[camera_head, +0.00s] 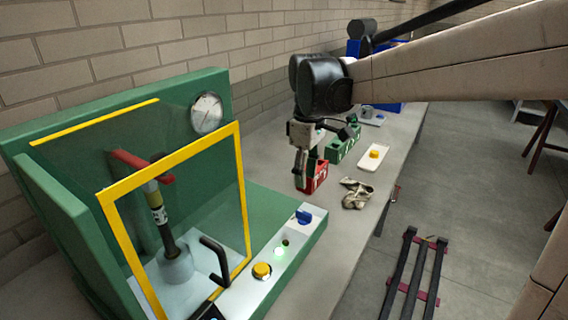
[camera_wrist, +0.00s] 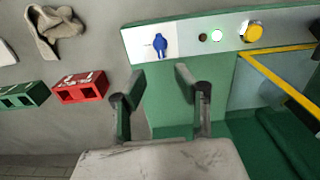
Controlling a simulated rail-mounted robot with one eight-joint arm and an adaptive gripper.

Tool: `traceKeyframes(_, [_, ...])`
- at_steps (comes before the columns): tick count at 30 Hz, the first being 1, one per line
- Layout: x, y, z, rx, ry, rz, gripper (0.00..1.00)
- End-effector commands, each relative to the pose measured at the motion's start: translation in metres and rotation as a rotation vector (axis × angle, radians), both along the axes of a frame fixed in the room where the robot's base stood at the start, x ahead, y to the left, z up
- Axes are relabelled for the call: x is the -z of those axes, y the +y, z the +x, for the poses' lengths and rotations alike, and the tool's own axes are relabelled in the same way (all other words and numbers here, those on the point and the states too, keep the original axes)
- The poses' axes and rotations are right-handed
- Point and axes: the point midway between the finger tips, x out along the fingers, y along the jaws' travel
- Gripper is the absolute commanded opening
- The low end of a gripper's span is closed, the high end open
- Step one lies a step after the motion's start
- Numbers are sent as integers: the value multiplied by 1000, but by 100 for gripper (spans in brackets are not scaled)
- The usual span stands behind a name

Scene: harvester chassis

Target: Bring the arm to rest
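My arm reaches in from the upper right of the head view, and my gripper (camera_head: 300,172) hangs downward at its end, over the bench near the red block (camera_head: 313,176). In the wrist view my gripper (camera_wrist: 160,73) has its two fingers apart with nothing between them. Beyond the fingertips there is the control panel (camera_wrist: 183,38) of the green machine, with the blue knob (camera_wrist: 160,44) close in line with the gap. Whether the gripper touches the red block cannot be told in the head view; in the wrist view the red block (camera_wrist: 81,87) lies apart, left of the fingers.
The green machine (camera_head: 215,92) with a yellow-framed clear door (camera_head: 171,153) stands at the left. A cloth or glove (camera_head: 356,193), a green block (camera_head: 342,145) and a white tray (camera_head: 368,165) lie on the grey bench (camera_head: 327,234). A dark rack (camera_head: 415,275) stands on the floor.

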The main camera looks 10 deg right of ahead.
Motion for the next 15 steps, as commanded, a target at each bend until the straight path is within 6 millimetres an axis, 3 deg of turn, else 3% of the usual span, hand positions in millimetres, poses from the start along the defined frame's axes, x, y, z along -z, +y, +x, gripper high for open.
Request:
traceKeyframes(7, [-3, 0, -10, 30, -23, 1, 30])
traceKeyframes(15, [-10, 0, -50, 167, -134, 11, 30])
